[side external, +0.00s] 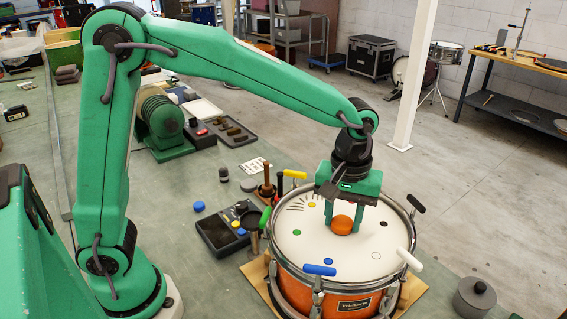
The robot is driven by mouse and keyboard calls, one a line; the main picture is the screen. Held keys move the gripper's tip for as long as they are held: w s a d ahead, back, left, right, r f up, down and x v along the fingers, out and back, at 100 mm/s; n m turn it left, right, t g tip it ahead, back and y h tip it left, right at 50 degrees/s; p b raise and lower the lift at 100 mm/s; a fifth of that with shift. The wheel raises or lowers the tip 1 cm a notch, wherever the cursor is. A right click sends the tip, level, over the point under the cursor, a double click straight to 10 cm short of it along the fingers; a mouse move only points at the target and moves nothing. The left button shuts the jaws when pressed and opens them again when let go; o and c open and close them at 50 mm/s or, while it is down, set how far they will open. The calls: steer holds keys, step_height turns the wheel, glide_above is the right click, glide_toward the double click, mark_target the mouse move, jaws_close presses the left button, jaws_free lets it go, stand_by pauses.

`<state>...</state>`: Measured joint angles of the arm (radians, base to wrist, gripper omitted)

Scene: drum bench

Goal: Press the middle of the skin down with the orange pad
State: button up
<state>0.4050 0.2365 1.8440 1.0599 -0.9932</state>
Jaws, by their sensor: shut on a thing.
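The drum (330,290) has an orange shell and a chrome rim and stands on a wooden board on the bench. Its white skin (310,252) faces up and carries several small coloured dots. My gripper (342,212) is over the middle of the skin, pointing down. Its fingers are shut on the orange pad (342,225), a round thing low between the fingertips. The pad is at or just above the skin near the middle; I cannot tell whether it touches. My fingers hide part of the skin behind them.
Coloured key handles stand around the rim, among them blue (319,270), white (409,259) and black (416,203). A grey lidded pot (474,298) stands at the right.

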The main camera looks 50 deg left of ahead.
steer(key=shift+r, duration=2.95)
steer(key=shift+a, duration=0.1)
steer(key=shift+w+a, duration=0.3)
steer(key=shift+a, duration=0.1)
steer(key=w+a+m, duration=0.2)
steer(key=a+m, duration=0.1)
steer(key=a, duration=0.4)
steer(key=w+a+r+m, duration=0.1)
steer(key=w+a+m, duration=0.2)
steer(key=a, duration=0.5)
steer(key=shift+w+a+r+m, duration=0.25)
steer(key=shift+a+r+m, duration=0.05)
steer(key=shift+m, duration=0.1)
